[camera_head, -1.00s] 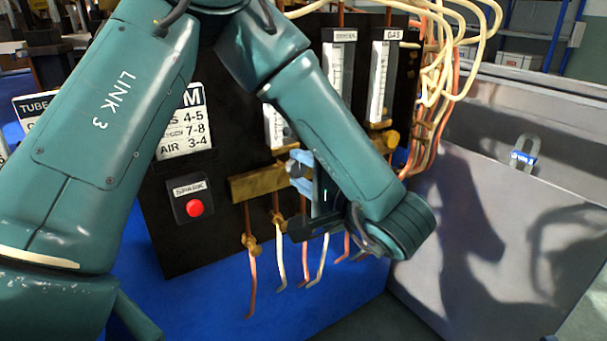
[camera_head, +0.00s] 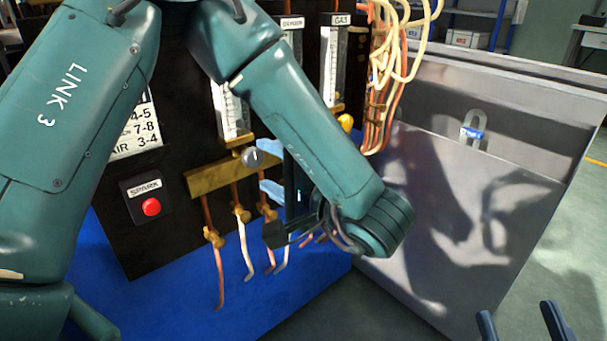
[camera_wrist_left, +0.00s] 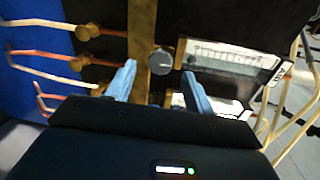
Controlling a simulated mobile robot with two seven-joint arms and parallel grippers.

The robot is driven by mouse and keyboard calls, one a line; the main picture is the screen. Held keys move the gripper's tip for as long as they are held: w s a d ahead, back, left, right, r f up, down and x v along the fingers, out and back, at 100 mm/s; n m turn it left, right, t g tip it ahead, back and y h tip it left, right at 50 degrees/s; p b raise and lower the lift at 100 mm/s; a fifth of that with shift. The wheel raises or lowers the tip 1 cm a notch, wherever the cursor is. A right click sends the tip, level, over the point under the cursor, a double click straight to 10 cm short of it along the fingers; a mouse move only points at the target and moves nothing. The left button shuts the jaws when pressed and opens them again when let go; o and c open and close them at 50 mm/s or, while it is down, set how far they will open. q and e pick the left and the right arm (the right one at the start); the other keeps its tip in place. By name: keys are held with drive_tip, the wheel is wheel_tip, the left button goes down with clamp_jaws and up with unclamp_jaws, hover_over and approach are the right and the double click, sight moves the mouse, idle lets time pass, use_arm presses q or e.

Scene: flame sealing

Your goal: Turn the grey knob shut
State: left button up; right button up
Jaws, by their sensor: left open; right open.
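The round grey knob (camera_head: 251,156) sits on the brass bar, at the foot of a flowmeter on the black panel. A pale line marks its face. In the left wrist view the knob (camera_wrist_left: 160,60) lies ahead of and between the two blue fingertips, with a gap on both sides. That view shows the flowmeter beside it labelled AIR. My left gripper (camera_head: 262,181) is open, its blue fingers to the right of and below the knob in the head view, not gripping it. My right gripper (camera_head: 519,322) is open and empty at the bottom right, only its fingertips showing.
A red SPARK button (camera_head: 151,207) is left of the brass bar (camera_head: 205,180). Copper and pale tubes (camera_head: 221,277) hang below. Other flowmeters (camera_head: 333,65) stand to the right, partly behind my arm.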

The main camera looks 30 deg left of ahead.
use_arm(q)
drive_tip(key=p+v, duration=0.3)
drive_tip(key=v, duration=0.6)
drive_tip(key=shift+d, duration=0.3)
use_arm(e)
drive_tip(key=shift+s+a+f+m+g+h, duration=0.1)
drive_tip(key=shift+s+f+m+g+h, duration=0.2)
drive_tip(key=shift+f+m+g+h, duration=0.35)
drive_tip(key=shift+s+f+m+g+h, duration=0.3)
drive_tip(key=shift+f+m+h, duration=0.15)
drive_tip(key=shift+f, duration=0.4)
use_arm(q)
drive_tip(key=shift+s+r, duration=0.1)
drive_tip(key=shift+s, duration=0.05)
